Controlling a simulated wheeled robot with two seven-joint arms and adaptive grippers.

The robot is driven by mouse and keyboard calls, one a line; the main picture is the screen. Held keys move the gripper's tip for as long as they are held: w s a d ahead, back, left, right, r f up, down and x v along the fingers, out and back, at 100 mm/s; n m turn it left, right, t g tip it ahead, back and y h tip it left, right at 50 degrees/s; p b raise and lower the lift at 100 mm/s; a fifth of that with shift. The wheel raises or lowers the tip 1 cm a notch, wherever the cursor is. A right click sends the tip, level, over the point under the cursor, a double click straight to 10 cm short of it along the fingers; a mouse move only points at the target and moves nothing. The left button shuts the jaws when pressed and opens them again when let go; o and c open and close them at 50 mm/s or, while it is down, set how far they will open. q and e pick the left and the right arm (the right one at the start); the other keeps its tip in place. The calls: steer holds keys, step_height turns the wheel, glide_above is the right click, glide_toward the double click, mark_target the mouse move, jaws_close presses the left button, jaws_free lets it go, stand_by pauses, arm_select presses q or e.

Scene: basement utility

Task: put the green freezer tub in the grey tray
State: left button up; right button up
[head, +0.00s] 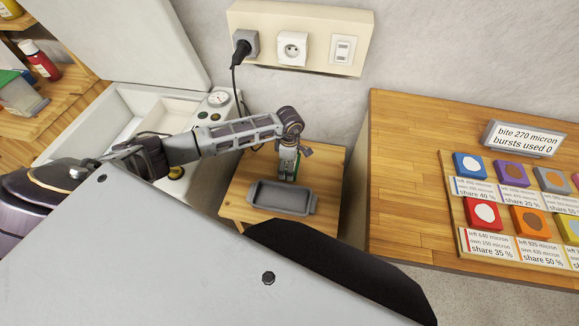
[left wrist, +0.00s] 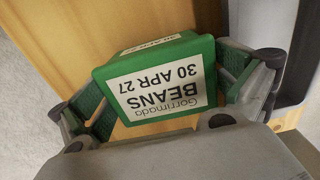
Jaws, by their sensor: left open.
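The green freezer tub (head: 288,166) is on the small wooden stand, just behind the grey tray (head: 282,199). In the left wrist view the tub (left wrist: 155,80) shows a white label reading "Gorrimada BEANS 30 APR 27". My left gripper (head: 289,158) is over the tub in the head view. In the left wrist view its open fingers (left wrist: 168,88) stand on either side of the tub; firm contact cannot be told. The tray looks empty, and a grey edge of it (left wrist: 258,15) shows at the upper right there. My right gripper is not in view.
The wooden stand (head: 236,203) is small, with the wall behind it. An open white chest (head: 195,205) is to its left. A wooden bench (head: 400,200) with coloured blocks and cards is to its right. A black cord hangs from the socket (head: 244,42).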

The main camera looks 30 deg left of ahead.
arm_select(q)
steer(key=c, duration=1.1)
steer(key=shift+c, duration=0.2)
steer(key=shift+r, duration=0.1)
steer(key=shift+r, duration=4.95)
